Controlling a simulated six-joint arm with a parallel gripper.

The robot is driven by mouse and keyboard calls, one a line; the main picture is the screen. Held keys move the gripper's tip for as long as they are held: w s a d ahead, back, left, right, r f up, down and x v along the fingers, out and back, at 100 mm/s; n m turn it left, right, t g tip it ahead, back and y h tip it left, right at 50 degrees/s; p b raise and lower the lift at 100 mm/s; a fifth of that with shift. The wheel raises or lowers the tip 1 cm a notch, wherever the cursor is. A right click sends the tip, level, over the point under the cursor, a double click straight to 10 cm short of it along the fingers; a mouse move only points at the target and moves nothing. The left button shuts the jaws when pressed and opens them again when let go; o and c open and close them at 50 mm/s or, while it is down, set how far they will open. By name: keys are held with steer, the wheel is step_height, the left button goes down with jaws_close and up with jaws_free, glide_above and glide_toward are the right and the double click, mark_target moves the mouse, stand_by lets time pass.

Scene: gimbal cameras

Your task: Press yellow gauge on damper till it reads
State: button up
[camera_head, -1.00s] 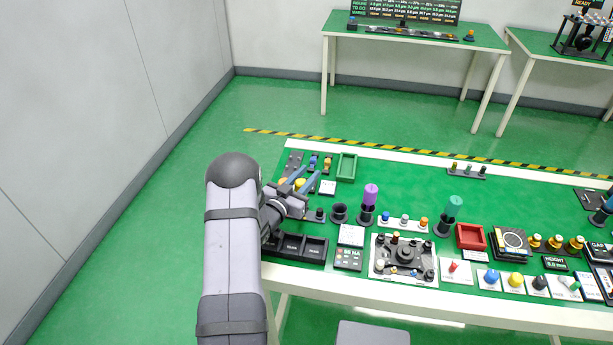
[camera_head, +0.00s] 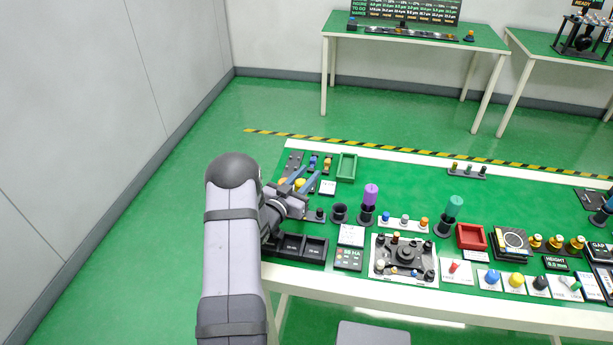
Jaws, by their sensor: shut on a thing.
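My gripper (camera_head: 304,180) is over the left end of the green-topped table, its two blue-grey fingers pointing up and to the right. A small yellow piece, apparently the yellow gauge (camera_head: 300,184), shows between the fingers, and my gripper is shut on it. The fingers and wrist hide much of this piece. The damper cannot be told for sure; a pale plate with a black round device and several small knobs (camera_head: 404,258) stands near the front edge. I cannot tell whether the gauge touches anything below it.
Black trays (camera_head: 315,248) lie in front of my wrist. A green tray (camera_head: 347,167) stands behind the fingers. A red tray (camera_head: 471,236) is further right. The middle back of the table is clear.

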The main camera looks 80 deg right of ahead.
steer(key=shift+a+f+b, duration=0.1)
steer(key=shift+f+b, duration=0.3)
steer(key=shift+f, duration=0.15)
stand_by(0.9)
steer(key=shift+r, duration=0.15)
step_height(320, 180, up, 6)
steer(key=p, duration=0.3)
steer(key=shift+p, duration=0.35)
